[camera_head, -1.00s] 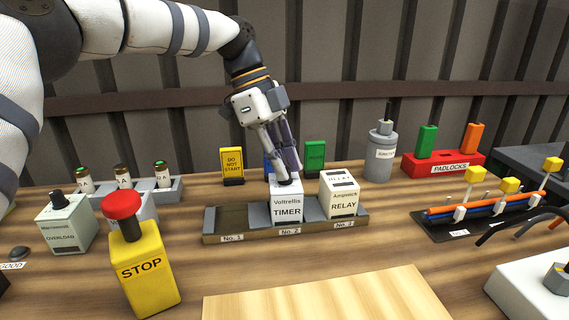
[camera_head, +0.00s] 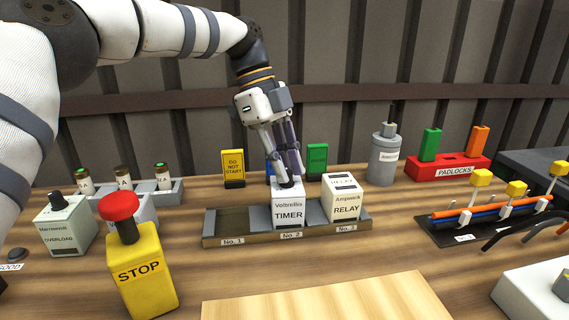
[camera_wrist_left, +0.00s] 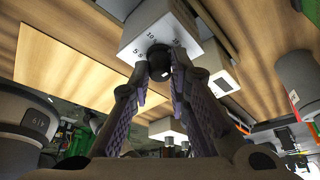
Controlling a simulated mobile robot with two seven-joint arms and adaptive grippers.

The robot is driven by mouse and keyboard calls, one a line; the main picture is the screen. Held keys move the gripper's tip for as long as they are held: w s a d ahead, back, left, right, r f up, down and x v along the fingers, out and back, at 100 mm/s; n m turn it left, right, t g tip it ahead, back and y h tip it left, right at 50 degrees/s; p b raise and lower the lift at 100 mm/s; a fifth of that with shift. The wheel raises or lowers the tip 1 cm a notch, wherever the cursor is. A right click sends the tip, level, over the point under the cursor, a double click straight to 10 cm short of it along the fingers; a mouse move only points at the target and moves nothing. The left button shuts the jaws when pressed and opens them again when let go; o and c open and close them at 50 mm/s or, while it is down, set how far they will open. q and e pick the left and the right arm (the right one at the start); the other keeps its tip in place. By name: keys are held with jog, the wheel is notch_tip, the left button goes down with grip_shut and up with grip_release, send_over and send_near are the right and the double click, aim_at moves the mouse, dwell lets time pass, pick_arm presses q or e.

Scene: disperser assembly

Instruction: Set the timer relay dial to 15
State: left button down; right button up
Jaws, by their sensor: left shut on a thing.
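The white Voltrellis timer relay (camera_head: 289,212) sits upright in the No. 2 place of the grey rail (camera_head: 240,239). My left gripper (camera_head: 288,183) points down onto its top from above. In the left wrist view the gripper (camera_wrist_left: 160,80) is shut on the black dial knob (camera_wrist_left: 159,62) on the relay's top face (camera_wrist_left: 150,35). Marks reading 5 s, 10 and a partly hidden one, perhaps 15, curve around the knob. The knob's pointer is hard to make out. My right gripper is not in view.
The Ampwick relay (camera_head: 344,199) stands close on the right in No. 3; No. 1 is empty. A yellow STOP button (camera_head: 140,270) stands front left. Tags (camera_head: 233,165) stand behind the rail. A light wooden board (camera_head: 320,298) lies clear in front.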

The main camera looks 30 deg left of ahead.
pick_arm(q)
jog(key=c, duration=1.5)
grip_release()
jog(key=v, duration=0.7)
jog(key=shift+a+r, duration=0.1)
jog(key=shift+r, duration=0.15)
